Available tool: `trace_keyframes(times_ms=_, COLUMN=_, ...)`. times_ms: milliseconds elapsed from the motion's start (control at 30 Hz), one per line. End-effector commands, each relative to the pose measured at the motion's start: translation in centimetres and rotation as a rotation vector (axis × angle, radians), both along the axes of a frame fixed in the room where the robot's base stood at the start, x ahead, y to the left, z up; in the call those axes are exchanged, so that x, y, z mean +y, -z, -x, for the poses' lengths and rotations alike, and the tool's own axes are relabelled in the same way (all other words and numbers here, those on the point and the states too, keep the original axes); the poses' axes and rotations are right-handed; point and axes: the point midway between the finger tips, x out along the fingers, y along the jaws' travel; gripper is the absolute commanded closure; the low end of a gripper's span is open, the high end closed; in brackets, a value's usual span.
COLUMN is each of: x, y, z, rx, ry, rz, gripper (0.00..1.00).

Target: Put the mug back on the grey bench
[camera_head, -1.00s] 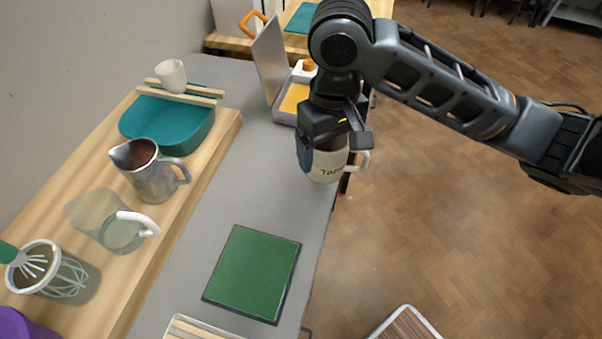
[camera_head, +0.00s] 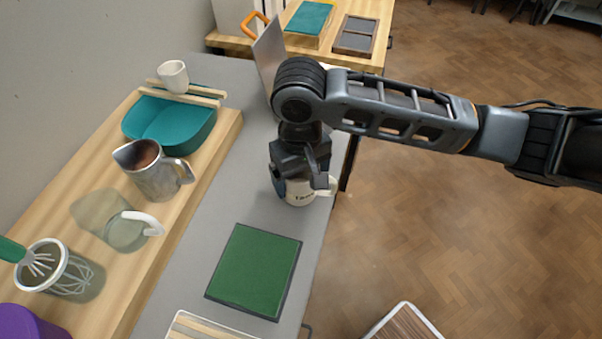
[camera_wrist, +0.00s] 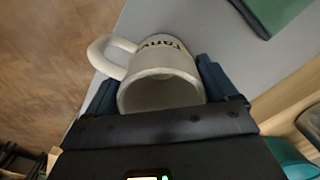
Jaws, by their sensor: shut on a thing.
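The mug (camera_head: 301,192) is cream with dark lettering and a handle on its right in the head view. My gripper (camera_head: 303,180) is shut on the mug, over the grey bench (camera_head: 215,200) between the wooden shelf and the bench's right edge. In the wrist view the mug (camera_wrist: 160,78) sits between my two blue-grey fingers, its open rim towards the camera and its handle to the left. I cannot tell whether the mug's base touches the bench.
A green mat (camera_head: 255,270) lies on the bench nearer the camera. A wooden shelf (camera_head: 165,240) on the left holds a metal pitcher (camera_head: 155,172), a clear jug (camera_head: 123,232) and a teal tray (camera_head: 168,125). The bench around the mat's far side is clear.

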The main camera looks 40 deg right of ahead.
Motion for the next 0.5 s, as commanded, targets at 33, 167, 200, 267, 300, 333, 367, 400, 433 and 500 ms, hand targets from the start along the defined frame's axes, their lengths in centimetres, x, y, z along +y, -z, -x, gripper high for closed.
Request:
trace_keyframes(times_ms=33, x=0.00, y=0.07, z=-0.01, rx=0.000, ry=0.000, rz=0.000, gripper=0.61)
trace_keyframes(times_ms=167, x=-0.01, y=0.27, z=-0.01, rx=0.000, ry=0.000, rz=0.000, gripper=0.10)
trace_keyframes(times_ms=200, x=-0.01, y=0.26, z=-0.01, rx=0.000, ry=0.000, rz=0.000, gripper=0.06)
trace_keyframes(times_ms=267, x=-0.01, y=0.26, z=-0.01, rx=0.000, ry=0.000, rz=0.000, gripper=0.00)
trace_keyframes(times_ms=300, x=-0.01, y=0.26, z=-0.01, rx=0.000, ry=0.000, rz=0.000, gripper=0.00)
trace_keyframes(times_ms=333, x=-0.01, y=0.26, z=-0.01, rx=0.000, ry=0.000, rz=0.000, gripper=0.00)
trace_keyframes(times_ms=367, x=-0.01, y=0.25, z=-0.01, rx=0.000, ry=0.000, rz=0.000, gripper=0.00)
trace_keyframes(times_ms=400, x=-0.01, y=0.25, z=-0.01, rx=0.000, ry=0.000, rz=0.000, gripper=0.00)
trace_keyframes(times_ms=433, x=-0.01, y=0.25, z=-0.01, rx=0.000, ry=0.000, rz=0.000, gripper=0.00)
trace_keyframes(times_ms=500, x=-0.01, y=0.16, z=-0.01, rx=0.000, ry=0.000, rz=0.000, gripper=0.00)
